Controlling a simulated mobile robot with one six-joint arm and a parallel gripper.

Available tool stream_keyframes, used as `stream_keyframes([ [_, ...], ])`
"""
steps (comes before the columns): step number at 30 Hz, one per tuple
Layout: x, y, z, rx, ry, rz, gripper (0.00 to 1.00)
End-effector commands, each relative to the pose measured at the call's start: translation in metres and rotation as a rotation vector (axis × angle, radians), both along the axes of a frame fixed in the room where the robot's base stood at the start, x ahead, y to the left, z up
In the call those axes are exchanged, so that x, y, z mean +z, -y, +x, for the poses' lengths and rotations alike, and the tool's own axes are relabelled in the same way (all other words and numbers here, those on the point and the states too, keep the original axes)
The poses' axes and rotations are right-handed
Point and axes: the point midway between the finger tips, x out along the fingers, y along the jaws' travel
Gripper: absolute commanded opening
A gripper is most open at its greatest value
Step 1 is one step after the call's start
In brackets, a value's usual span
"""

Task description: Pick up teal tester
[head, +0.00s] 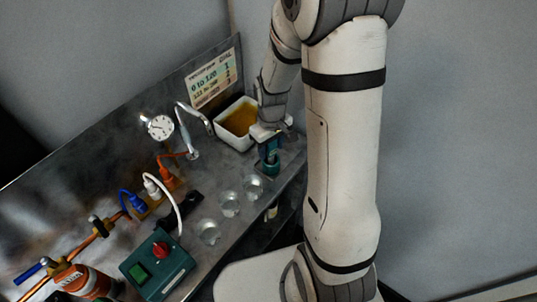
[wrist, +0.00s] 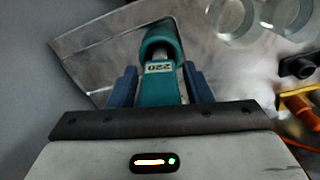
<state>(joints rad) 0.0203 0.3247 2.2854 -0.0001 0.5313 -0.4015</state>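The teal tester (wrist: 160,88) stands between the two blue fingers of my gripper (wrist: 160,80) in the wrist view. It has a pale label reading 220 and a rounded teal loop at its far end. A narrow gap shows on each side between the fingers and the tester, so my gripper looks open around it. In the head view, the teal tester (head: 269,160) is upright near the right end of the metal bench, directly below my gripper (head: 268,138). My gripper partly hides its top.
A white tray of amber liquid (head: 236,117) sits just behind the tester. Several clear glass cups (head: 230,204) stand to its front left. A dial gauge (head: 160,127), coloured hoses and a green switch box (head: 157,266) lie farther left. The bench edge is close on the right.

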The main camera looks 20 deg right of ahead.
Motion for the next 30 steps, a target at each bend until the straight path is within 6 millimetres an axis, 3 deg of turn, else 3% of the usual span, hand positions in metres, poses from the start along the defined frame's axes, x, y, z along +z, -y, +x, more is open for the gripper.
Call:
stream_keyframes([
  [15, 0.0, 0.0, 0.0, 0.001, 0.0, 0.0, 0.03],
  [23, 0.006, -0.001, 0.001, 0.002, 0.001, -0.001, 0.03],
  [30, 0.046, -0.001, 0.001, 0.002, 0.007, -0.001, 0.03],
])
